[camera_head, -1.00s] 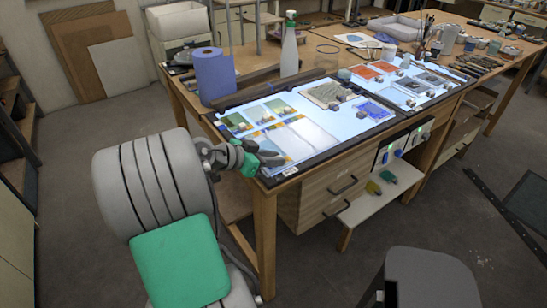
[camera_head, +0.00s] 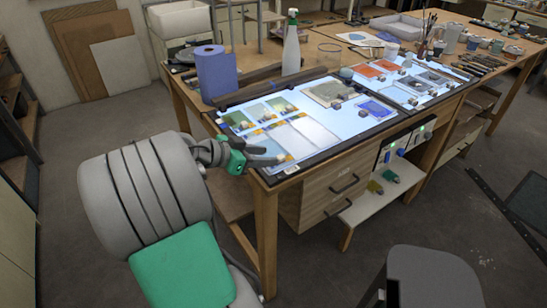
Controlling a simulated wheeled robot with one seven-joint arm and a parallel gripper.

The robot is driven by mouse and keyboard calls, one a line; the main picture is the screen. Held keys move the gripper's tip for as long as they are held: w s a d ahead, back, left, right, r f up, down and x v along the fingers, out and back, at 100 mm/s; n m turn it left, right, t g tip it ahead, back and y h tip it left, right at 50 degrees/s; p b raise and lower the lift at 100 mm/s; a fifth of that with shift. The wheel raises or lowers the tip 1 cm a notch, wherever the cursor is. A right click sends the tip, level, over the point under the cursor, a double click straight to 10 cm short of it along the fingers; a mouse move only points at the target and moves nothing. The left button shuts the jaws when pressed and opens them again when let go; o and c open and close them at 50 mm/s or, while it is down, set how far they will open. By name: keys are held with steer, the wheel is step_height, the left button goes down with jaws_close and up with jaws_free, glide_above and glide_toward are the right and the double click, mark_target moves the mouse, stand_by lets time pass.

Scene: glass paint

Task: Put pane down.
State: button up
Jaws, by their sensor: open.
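My gripper (camera_head: 270,157) is open at the front left corner of the lit light table (camera_head: 345,128). Its fingers are at the near edge of the pale panes. One pale, clear pane (camera_head: 314,131) lies flat on the lit surface, and another pale pane (camera_head: 285,139) lies to its left, closer to my gripper. I see nothing held between the fingers, but they are small here. Whether the fingers touch the nearer pane, I cannot tell. Several small picture panes (camera_head: 260,115) lie in a row behind them.
A blue paper roll (camera_head: 215,75) and a spray bottle (camera_head: 292,45) stand behind the light table. A blue pane (camera_head: 377,108) and a greyish pane (camera_head: 328,92) lie to the right. A grey stool (camera_head: 432,280) stands in front. Bare lit surface shows in the middle.

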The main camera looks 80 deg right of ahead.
steer(key=v, duration=0.7)
steer(key=w+a+f+n+t+y, duration=0.1)
steer(key=w+a+f+n+t, duration=0.25)
steer(key=w+a+n, duration=0.35)
steer(key=w+a+f+n+t+y, duration=0.1)
steer(key=w+a+f+n+t, duration=0.1)
steer(key=w+a+n+t, duration=0.5)
steer(key=w+a+f+n+y, duration=0.1)
steer(key=a+n+y, duration=0.2)
steer(key=a, duration=1)
steer(key=w+a+f+n+y, duration=0.1)
steer(key=a+n+y, duration=0.3)
steer(key=a+n, duration=0.5)
steer(key=w+a+t, duration=0.1)
steer(key=a, duration=0.3)
steer(key=shift+w+f, duration=0.2)
steer(key=shift+f, duration=0.15)
steer(key=shift+a, duration=0.1)
steer(key=shift+c, duration=0.5)
